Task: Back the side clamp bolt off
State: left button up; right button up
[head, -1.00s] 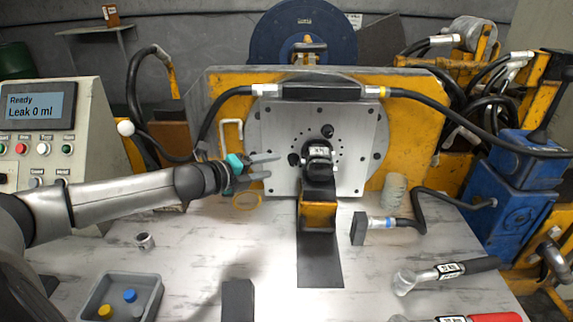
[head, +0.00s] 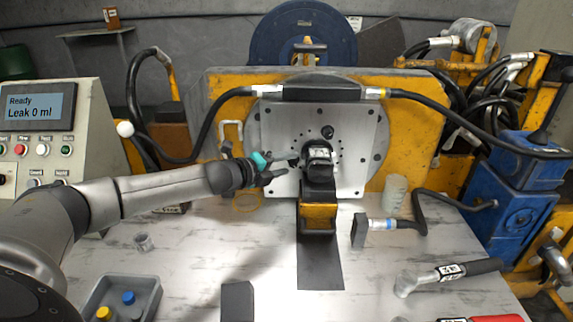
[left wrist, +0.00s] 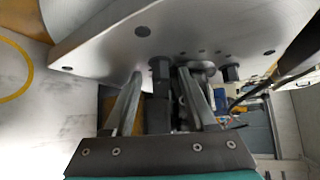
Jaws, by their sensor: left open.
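The side bolt at the left of the motor is largely hidden by my left gripper (head: 288,164) in the head view. My left gripper is open, its fingers pointing right at the motor's left side. In the left wrist view, a dark bolt-like part (left wrist: 158,80) stands between the two spread fingers (left wrist: 160,74). I cannot tell whether they touch it. My right gripper is out of view.
A black hose (head: 420,102) arches over the plate. A yellow block (head: 318,217) stands below the motor. The control box screen (head: 38,106) reads "Ready, Leak 0 ml".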

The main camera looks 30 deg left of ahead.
pick_arm(q)
jog(key=shift+w+f, duration=0.1)
jog(key=shift+w, duration=0.25)
jog(key=shift+c, duration=0.2)
grip_shut()
dwell(0.4)
